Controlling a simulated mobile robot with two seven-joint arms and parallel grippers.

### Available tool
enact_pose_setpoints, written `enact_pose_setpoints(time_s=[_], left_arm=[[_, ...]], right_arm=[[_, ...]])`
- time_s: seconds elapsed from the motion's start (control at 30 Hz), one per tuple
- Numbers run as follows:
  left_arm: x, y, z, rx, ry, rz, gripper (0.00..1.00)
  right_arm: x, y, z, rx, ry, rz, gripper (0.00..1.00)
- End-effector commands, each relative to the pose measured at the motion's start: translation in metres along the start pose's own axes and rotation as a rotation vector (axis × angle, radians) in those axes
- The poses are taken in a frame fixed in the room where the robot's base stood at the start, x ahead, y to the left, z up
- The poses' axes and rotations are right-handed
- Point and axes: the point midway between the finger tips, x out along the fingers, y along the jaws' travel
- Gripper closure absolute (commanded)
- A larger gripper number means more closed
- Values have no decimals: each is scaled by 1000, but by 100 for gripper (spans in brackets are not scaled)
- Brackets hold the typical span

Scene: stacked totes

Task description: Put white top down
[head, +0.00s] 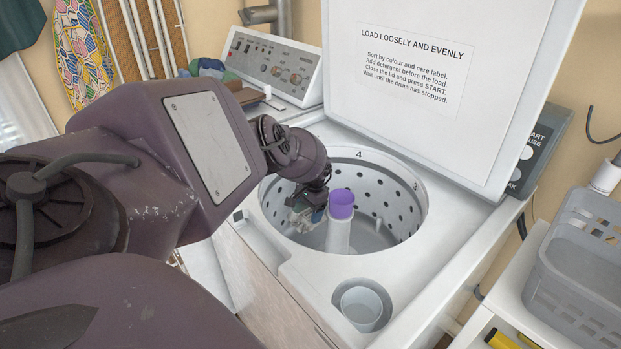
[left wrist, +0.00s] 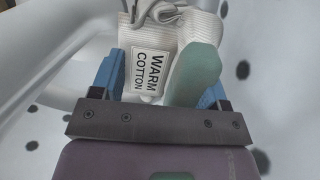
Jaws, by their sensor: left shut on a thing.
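The white top (left wrist: 135,38) shows in the left wrist view as bunched, ribbed white cloth with a label reading "WARM COTTON". My left gripper (left wrist: 160,78) is shut on it, with a blue finger on each side of the cloth. A rounded grey-green thing (left wrist: 195,75) overlaps the right side of the cloth; I cannot tell what it is. In the head view my left gripper (head: 307,212) is inside the washer drum (head: 405,212), left of the purple-capped post (head: 338,235). The cloth is hard to make out there. My right gripper is not in view.
The washer's raised lid (head: 420,130) stands behind the drum. A small cup (head: 362,305) sits in the top at the front. A control panel (head: 270,65) is at the back left. A grey basket (head: 580,275) stands at the right.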

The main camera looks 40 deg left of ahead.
Motion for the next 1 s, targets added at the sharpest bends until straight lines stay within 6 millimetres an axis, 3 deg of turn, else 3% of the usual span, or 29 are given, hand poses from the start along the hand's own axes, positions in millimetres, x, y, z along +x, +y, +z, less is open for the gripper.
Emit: enact_pose_setpoints(time_s=[0.2, 0.33, 0.57, 1.0], left_arm=[[38, 2, -3, 1, -10, 0, 60], [55, 2, -6, 1, -9, 1, 60], [52, 2, -8, 0, 1, 0, 60], [63, 2, -9, 1, -3, 0, 60]], right_arm=[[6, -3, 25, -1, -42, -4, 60], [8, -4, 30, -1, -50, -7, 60], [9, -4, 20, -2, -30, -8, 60], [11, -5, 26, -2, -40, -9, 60]])
